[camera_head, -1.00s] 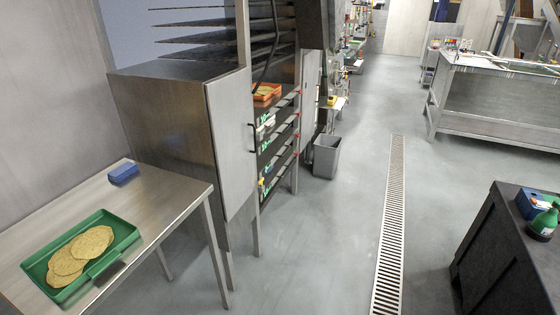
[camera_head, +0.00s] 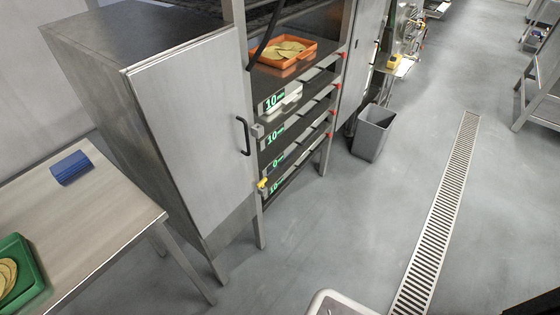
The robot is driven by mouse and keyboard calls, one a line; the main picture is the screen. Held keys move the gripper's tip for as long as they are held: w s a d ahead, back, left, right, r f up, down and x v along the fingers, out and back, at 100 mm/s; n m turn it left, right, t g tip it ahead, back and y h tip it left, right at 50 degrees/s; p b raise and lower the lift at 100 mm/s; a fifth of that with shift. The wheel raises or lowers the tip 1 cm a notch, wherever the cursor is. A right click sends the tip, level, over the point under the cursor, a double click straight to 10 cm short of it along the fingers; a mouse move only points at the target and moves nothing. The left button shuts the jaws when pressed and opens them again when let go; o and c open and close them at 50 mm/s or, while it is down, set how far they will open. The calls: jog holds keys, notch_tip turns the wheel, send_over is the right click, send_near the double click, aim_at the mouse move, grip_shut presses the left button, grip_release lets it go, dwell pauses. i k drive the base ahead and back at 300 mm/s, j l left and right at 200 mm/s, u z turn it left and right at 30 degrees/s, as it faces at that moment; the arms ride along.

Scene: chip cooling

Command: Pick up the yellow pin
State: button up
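A small yellow thing (camera_head: 262,184), which looks like the yellow pin, is at the left front post of the metal rack (camera_head: 258,220), low down near the lower shelves. It is too small to make out its shape or how it is held. My gripper is not in view.
A steel cabinet (camera_head: 190,130) with a black handle adjoins the rack on the left. An orange tray (camera_head: 262,65) of chips is on the rack. A steel table (camera_head: 110,215) holds a blue block (camera_head: 71,167) and a green tray (camera_head: 35,285). A grey bin (camera_head: 372,135) stands right. Floor before the rack is clear.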

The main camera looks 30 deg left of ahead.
aim_at(261, 184)
jog(key=i+l+u, duration=0.1)
jog(key=i+u, duration=0.35)
jog(key=i+l+u, duration=0.25)
jog(key=i+u, duration=0.15)
jog(key=j+u, duration=0.15)
jog(key=u, duration=0.2)
jog(key=i+j+u, duration=0.1)
jog(key=u, duration=0.25)
jog(key=j, duration=0.4)
